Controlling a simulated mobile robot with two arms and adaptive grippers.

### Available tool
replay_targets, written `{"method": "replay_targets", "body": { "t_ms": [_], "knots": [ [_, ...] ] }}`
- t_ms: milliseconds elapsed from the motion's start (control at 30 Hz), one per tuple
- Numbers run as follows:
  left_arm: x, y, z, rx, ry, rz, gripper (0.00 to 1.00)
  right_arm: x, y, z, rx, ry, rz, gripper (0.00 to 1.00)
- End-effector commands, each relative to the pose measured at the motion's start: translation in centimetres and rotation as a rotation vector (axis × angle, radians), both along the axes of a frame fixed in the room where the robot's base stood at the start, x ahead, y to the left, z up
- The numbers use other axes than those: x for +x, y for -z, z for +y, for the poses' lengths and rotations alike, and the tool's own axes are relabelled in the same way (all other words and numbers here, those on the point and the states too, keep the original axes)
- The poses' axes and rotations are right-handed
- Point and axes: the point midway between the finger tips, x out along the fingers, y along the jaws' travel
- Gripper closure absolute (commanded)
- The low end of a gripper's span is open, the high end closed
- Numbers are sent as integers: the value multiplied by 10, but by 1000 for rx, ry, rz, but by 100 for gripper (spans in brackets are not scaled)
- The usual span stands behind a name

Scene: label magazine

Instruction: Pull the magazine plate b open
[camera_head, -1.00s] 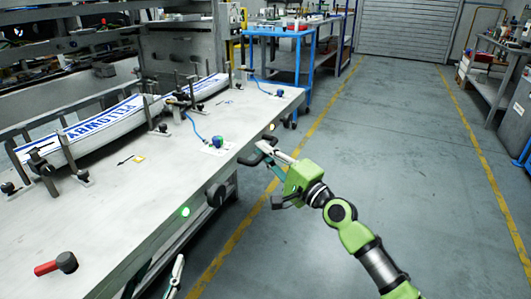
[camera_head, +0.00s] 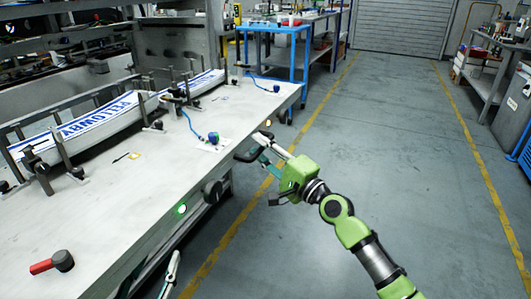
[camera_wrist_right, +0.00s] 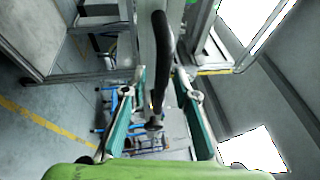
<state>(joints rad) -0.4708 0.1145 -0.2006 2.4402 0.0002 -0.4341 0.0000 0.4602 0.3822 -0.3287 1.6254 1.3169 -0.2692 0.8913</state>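The magazine plate is the long grey table-like plate (camera_head: 120,205) on the left in the head view, with label strips lettered in blue (camera_head: 95,122) on it. A black handle (camera_head: 246,156) stands out from its right edge; it also shows as a curved black bar in the right wrist view (camera_wrist_right: 161,45). My right gripper (camera_head: 268,152) is at this handle. In the right wrist view its fingers (camera_wrist_right: 161,76) are apart, with the bar between them and a gap on the left side. My left gripper (camera_head: 172,272) shows only a fingertip at the bottom edge, beside the plate.
A round black knob (camera_head: 213,190) and a green light (camera_head: 181,209) sit on the plate's front edge. A red-handled lever (camera_head: 50,263) is at the near left. A blue bench (camera_head: 297,65) stands behind. The floor (camera_head: 400,130) to the right is clear.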

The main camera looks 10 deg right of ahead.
Motion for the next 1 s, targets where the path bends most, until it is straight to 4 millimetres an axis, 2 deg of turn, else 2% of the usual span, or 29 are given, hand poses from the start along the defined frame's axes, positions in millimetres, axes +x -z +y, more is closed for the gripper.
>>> {"method": "replay_targets", "body": {
  "t_ms": [167, 400, 600, 800, 1000],
  "knots": [
    [-1, 0, -1, -3, 1, 1, 60, -16, 5, -11, -2, 2, 2, 72],
    [-1, -1, -1, -4, 1, 0, 60, -59, 15, -37, -4, 1, 5, 72],
    [-1, -1, -1, -5, 1, -1, 60, -87, 20, -53, -2, -1, 5, 72],
    [-1, -1, -1, -5, 1, -1, 60, -99, 21, -60, -1, 0, 2, 72],
    [-1, -1, -1, -5, 1, -1, 60, -100, 21, -61, -1, 0, 1, 72]
  ]
}}
